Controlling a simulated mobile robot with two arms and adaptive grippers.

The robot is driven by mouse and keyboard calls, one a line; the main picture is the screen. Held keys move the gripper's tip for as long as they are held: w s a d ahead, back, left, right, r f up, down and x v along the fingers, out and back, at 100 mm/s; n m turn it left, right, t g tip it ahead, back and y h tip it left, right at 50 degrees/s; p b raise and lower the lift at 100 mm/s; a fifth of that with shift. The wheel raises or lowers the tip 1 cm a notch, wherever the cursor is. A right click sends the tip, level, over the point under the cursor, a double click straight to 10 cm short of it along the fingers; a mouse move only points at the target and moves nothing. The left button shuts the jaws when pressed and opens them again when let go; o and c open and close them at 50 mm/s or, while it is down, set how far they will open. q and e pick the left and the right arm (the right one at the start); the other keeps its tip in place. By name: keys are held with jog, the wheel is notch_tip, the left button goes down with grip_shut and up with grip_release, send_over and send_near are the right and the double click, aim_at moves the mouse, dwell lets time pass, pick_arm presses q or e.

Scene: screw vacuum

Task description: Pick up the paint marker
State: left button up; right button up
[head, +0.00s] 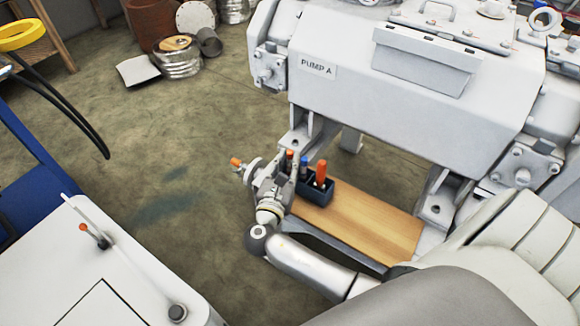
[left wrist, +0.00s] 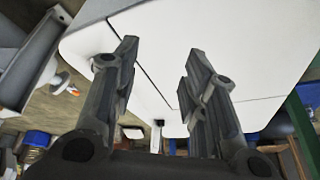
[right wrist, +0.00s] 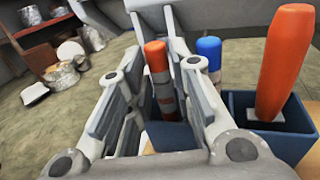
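An orange-capped marker with a grey label, which looks like the paint marker (right wrist: 160,72), stands upright in a dark blue holder (right wrist: 238,103). The holder sits on the wooden board in the head view (head: 316,194). My right gripper (right wrist: 157,60) is at the holder with its fingers apart, one on each side of this marker; whether either touches it I cannot tell. The marker's lower part is partly hidden by the right finger and holder. My right gripper also shows in the head view (head: 284,170). My left gripper (left wrist: 160,55) is open and empty.
A blue-capped marker (right wrist: 209,52) and a thicker orange-handled tool (right wrist: 285,62) stand close to the right finger. The wooden board (head: 365,222) is otherwise clear. The big grey pump (head: 400,100) rises behind it. Metal cans (head: 178,62) stand on the far floor.

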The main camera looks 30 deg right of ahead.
jog(key=shift+w+d, duration=0.2)
jog(key=shift+d, duration=0.05)
pick_arm(q)
jog(key=shift+w+d+r, duration=0.1)
jog(key=shift+w, duration=0.2)
pick_arm(e)
grip_shut()
